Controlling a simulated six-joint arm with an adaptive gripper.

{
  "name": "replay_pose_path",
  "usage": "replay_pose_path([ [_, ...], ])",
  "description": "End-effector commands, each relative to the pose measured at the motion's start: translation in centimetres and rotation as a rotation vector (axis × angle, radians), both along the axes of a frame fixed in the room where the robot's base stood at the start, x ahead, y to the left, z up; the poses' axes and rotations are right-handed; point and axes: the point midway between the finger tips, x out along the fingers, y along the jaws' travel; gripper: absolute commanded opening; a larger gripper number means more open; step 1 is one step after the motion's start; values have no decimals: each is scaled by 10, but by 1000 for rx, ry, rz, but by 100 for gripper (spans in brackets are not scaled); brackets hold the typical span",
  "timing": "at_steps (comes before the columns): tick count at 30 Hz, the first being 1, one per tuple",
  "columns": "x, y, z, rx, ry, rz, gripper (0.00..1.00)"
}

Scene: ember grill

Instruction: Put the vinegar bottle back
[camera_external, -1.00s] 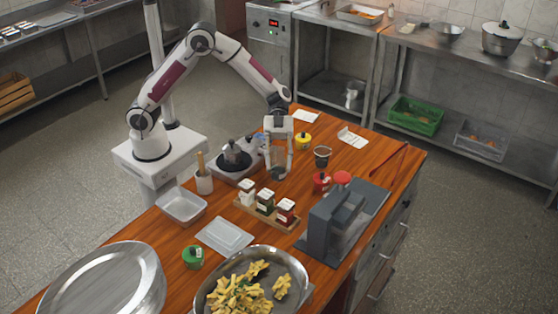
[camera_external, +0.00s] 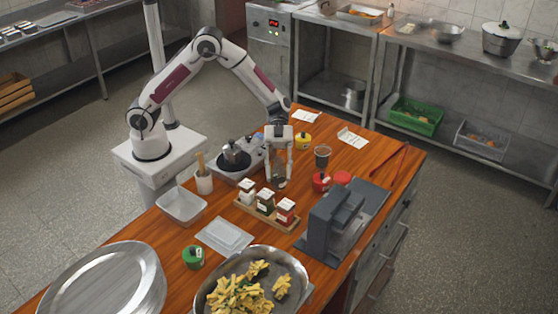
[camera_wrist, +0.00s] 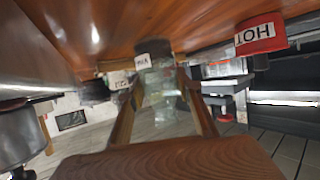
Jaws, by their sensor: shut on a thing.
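The vinegar bottle (camera_wrist: 162,88) is clear glass with a dark cap and a white label partly reading "VIN" in the wrist view, which is upside down. My gripper (camera_external: 279,181) is shut on it, with one finger on each side. In the external view the bottle (camera_external: 278,175) is small and partly hidden between the fingers, just behind the wooden rack (camera_external: 243,207) of three labelled jars. I cannot tell whether its base touches the wooden counter.
A moka pot (camera_external: 234,154) on a burner stands left of my gripper. A dark-topped container (camera_external: 322,156) and a red pot (camera_external: 320,184) are to its right. A grey machine (camera_external: 335,222) is at the front right. A red lid marked "HOT" (camera_wrist: 261,36) shows in the wrist view.

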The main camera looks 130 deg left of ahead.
Motion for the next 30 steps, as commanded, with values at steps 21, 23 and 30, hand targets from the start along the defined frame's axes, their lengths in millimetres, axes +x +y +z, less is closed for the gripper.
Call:
replay_pose_path([
  [21, -2, 4, 4, 0, 0, 1, 51],
  [23, -5, 7, 6, 0, 0, 2, 51],
  [30, -21, 30, 18, 0, -2, 4, 51],
])
